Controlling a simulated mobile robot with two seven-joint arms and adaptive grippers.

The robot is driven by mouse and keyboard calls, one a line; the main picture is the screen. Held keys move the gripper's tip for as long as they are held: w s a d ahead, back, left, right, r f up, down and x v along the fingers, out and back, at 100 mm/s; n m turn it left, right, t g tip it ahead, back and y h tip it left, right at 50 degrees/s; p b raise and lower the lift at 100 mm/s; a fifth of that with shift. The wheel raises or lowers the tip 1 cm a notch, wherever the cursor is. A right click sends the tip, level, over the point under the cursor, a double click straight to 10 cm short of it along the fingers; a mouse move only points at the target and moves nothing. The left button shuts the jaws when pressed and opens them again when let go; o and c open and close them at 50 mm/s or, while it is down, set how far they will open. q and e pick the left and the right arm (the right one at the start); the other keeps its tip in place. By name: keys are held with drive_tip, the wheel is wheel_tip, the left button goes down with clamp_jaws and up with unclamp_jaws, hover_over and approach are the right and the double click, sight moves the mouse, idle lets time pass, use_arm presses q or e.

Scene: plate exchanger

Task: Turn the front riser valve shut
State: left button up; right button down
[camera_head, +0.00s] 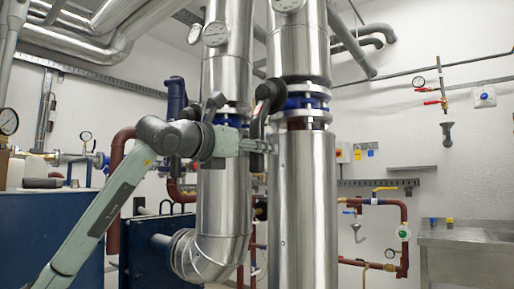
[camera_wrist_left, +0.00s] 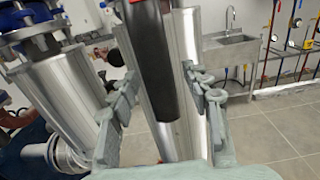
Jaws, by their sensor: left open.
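The front riser (camera_head: 305,200) is a thick, shiny metal pipe in the middle of the head view. Its valve (camera_head: 305,102) is a blue band between flanges, with a black handle (camera_head: 258,118) on its left side hanging steeply down. My left gripper (camera_head: 268,146) reaches in from the left at the handle's lower end. In the left wrist view the dark handle (camera_wrist_left: 152,60) runs between the two open fingers (camera_wrist_left: 162,88), with the riser behind it. I cannot tell whether a finger touches it. My right gripper is not in view.
A second metal riser (camera_head: 224,200) with its own blue valve stands just left, behind my left wrist. A blue tank (camera_head: 60,225) is at the lower left. A metal sink (camera_head: 465,250) and red pipes (camera_head: 403,240) are along the right wall.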

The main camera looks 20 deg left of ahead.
use_arm(q)
drive_tip(key=shift+w, duration=0.2)
drive_tip(key=shift+c, duration=0.6)
clamp_jaws()
drive_tip(key=shift+d, duration=0.1)
